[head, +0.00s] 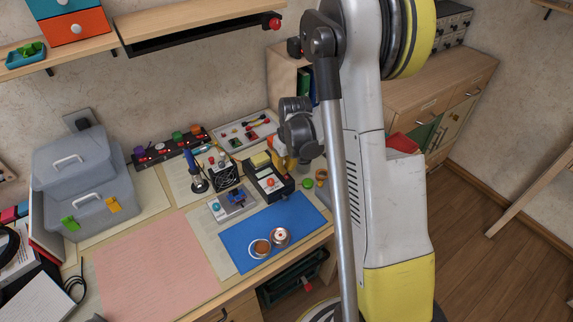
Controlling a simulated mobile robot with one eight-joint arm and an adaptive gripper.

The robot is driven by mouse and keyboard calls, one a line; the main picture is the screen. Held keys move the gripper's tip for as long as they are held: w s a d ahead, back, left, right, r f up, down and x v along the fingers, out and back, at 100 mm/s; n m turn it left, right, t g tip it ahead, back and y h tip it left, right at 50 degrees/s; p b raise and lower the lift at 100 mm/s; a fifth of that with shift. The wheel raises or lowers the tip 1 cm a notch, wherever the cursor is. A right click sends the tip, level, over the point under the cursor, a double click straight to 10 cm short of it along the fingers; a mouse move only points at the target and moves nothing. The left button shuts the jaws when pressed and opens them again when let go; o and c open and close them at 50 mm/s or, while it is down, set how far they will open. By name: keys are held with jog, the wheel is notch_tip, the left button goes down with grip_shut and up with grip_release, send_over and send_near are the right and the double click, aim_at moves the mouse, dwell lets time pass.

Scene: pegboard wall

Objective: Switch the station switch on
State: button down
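A black box with a light front panel (270,183), which looks like the station, stands on the desk behind the blue mat. Small red and dark details show on its panel. I cannot make out which is the switch or how it is set. My gripper (283,158) is at the end of the grey wrist, just behind and right of the station's top. It is small and partly hidden, so I cannot tell its fingers' state or whether it touches the station.
A blue mat (252,242) with two small round tins lies in front. A small grey device with a blue block (233,203) and a stand (196,180) are to the left. A grey toolbox (78,195) stands far left. A pink sheet (155,265) lies clear.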

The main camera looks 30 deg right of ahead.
jog(key=shift+f, duration=0.2)
jog(key=shift+w+f+g+b, duration=0.3)
jog(key=shift+f+g, duration=0.2)
jog(key=shift+g, duration=0.2)
jog(key=shift+s+r, duration=0.1)
jog(key=shift+s, duration=0.1)
jog(key=shift+s+r, duration=0.35)
jog(key=shift+s, duration=0.3)
jog(key=shift+r, duration=0.1)
notch_tip(320, 180, up, 14)
jog(key=w+p, duration=0.2)
jog(key=p, duration=0.4)
jog(key=shift+w+f, duration=0.2)
jog(key=shift+w, duration=0.05)
